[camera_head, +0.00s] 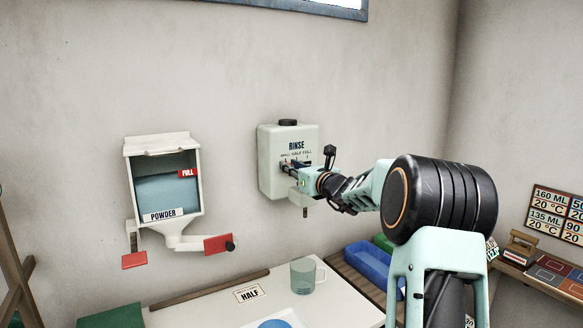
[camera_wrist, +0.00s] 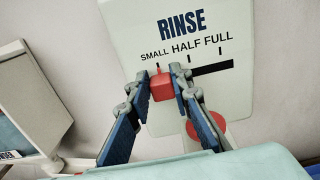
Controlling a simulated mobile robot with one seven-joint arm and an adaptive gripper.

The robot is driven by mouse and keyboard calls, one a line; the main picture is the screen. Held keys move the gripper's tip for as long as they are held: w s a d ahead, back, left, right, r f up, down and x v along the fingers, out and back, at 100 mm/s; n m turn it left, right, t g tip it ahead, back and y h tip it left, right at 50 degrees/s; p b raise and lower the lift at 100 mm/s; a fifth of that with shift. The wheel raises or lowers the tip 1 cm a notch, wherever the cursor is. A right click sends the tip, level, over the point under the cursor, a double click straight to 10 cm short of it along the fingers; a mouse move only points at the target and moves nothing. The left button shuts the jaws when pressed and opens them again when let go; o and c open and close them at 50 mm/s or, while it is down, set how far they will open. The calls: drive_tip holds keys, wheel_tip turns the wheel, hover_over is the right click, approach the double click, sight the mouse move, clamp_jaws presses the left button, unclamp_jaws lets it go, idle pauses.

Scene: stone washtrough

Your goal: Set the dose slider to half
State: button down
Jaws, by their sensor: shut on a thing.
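The rinse dispenser (camera_head: 272,155) is a pale green box on the wall, marked SMALL, HALF and FULL. In the wrist view its front panel (camera_wrist: 232,103) has a dark horizontal slot under these words. The red dose slider knob (camera_wrist: 161,88) sits toward the slot's left end, under SMALL and left of HALF. My gripper (camera_wrist: 163,82) is shut on this knob, a blue-padded finger on each side. In the head view my gripper (camera_head: 296,170) is at the dispenser's front and hides the knob.
A round red part (camera_wrist: 206,130) lies below the slot, partly behind the right finger. A powder dispenser (camera_head: 163,180) with red paddles hangs to the left. A HALF card (camera_head: 249,294) and a clear cup (camera_head: 303,276) are on the white counter below. A blue tray (camera_head: 368,266) stands to the right.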

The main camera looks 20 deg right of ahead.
drive_tip(key=d, duration=0.1)
drive_tip(key=d+p, duration=0.1)
drive_tip(key=d, duration=0.1)
drive_tip(key=shift+w+d+r+p, duration=0.15)
drive_tip(key=shift+w+d+p, duration=0.15)
drive_tip(key=shift+w+d, duration=0.05)
drive_tip(key=shift+d, duration=0.25)
drive_tip(key=shift+a, duration=0.1)
drive_tip(key=c, duration=1.7)
unclamp_jaws()
drive_tip(key=s, duration=0.4)
drive_tip(key=s+d, duration=0.1)
drive_tip(key=s, duration=0.3)
drive_tip(key=s+d, duration=0.1)
drive_tip(key=s, duration=0.2)
drive_tip(key=shift+s+d, duration=0.15)
drive_tip(key=shift+s, duration=0.25)
